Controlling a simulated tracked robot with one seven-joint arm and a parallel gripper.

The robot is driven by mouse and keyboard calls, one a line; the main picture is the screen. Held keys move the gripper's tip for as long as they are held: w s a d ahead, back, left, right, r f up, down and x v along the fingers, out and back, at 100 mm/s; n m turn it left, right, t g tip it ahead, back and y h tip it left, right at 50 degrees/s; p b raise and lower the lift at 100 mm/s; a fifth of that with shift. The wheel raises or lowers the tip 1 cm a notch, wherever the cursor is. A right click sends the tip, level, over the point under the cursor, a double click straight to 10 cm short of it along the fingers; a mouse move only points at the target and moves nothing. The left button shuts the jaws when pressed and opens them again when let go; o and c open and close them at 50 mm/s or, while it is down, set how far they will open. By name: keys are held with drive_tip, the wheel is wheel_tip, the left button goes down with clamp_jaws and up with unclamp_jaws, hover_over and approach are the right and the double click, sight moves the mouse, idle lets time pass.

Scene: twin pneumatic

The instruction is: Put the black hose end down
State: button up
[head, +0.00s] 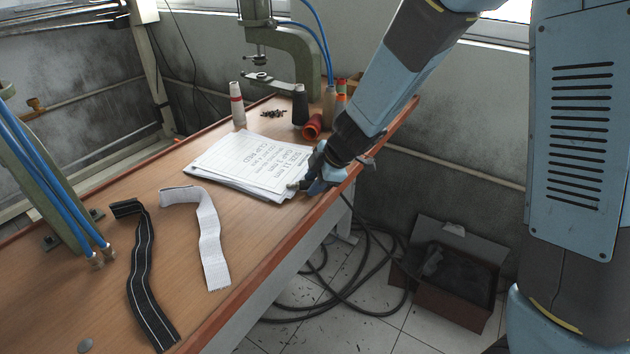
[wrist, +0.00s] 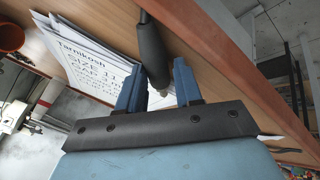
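The black hose end (wrist: 152,52) is a dark sleeve with a small pale tip. In the wrist view it lies across the table's edge side, beside and partly over the paper sheets (wrist: 88,55). My gripper (wrist: 158,80) has its two blue fingers apart, one on each side of the tip, with a narrow gap visible on both sides. In the head view my gripper (head: 312,184) is low at the table's right edge, by the paper stack (head: 240,160); the hose end is mostly hidden there. The hose (head: 372,290) loops on the floor below.
The wooden table (head: 110,285) holds a black strap (head: 143,275) and a white strap (head: 212,245) at front left. Thread spools (head: 300,105) and a green press (head: 310,50) stand behind the papers. An open box (head: 450,280) sits on the floor at right.

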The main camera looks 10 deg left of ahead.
drive_tip(key=shift+d+r, duration=0.1)
drive_tip(key=shift+r, duration=0.35)
drive_tip(key=v, duration=1.1)
drive_tip(key=shift+r, duration=0.15)
drive_tip(key=shift+d, duration=0.15)
